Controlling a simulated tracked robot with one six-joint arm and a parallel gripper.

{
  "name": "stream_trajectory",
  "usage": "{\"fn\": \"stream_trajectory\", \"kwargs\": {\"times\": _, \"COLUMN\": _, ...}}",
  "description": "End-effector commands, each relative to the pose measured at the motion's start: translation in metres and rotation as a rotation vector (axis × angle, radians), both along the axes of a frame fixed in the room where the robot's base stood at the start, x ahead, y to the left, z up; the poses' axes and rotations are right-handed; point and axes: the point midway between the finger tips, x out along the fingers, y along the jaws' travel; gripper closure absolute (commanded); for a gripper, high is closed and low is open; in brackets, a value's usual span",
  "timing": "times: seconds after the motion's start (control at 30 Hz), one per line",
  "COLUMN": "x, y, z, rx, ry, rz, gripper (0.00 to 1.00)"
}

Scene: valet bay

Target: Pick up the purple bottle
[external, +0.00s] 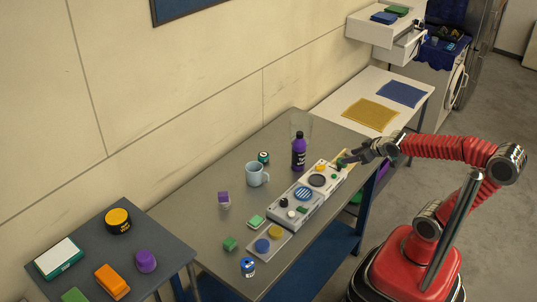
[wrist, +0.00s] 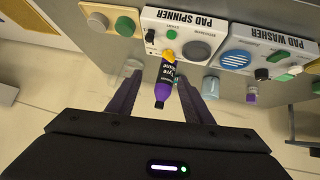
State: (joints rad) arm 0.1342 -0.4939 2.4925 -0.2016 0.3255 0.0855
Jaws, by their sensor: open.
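The purple bottle (external: 299,152) with a black cap and dark label stands upright on the grey table, behind the white panel devices. In the wrist view the bottle (wrist: 166,82) appears upside down, between my two fingers in the picture, with its cap toward me. My gripper (external: 352,158) is open and empty, over the far right end of the table, apart from the bottle and to its right. In the wrist view my gripper (wrist: 160,82) shows both dark fingers, one each side of the bottle in the picture, not touching it.
The pad spinner (wrist: 175,25) and pad washer (wrist: 262,48) lie close to the bottle. A light blue mug (external: 257,174) and a small green-topped jar (external: 263,157) stand left of it. A clear glass (external: 301,121) is behind it. The wall runs along the back.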

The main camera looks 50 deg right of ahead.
Motion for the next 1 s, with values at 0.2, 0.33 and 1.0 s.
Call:
{"fn": "stream_trajectory", "kwargs": {"times": 0.2, "x": 0.047, "y": -0.025, "z": -0.002, "rx": -0.043, "ry": -0.132, "rz": 0.011, "gripper": 0.54}}
{"fn": "stream_trajectory", "kwargs": {"times": 0.33, "x": 0.071, "y": -0.035, "z": -0.003, "rx": -0.058, "ry": -0.212, "rz": 0.034, "gripper": 0.54}}
{"fn": "stream_trajectory", "kwargs": {"times": 1.0, "x": 0.137, "y": -0.045, "z": -0.020, "rx": 0.041, "ry": -0.608, "rz": 0.245, "gripper": 0.54}}
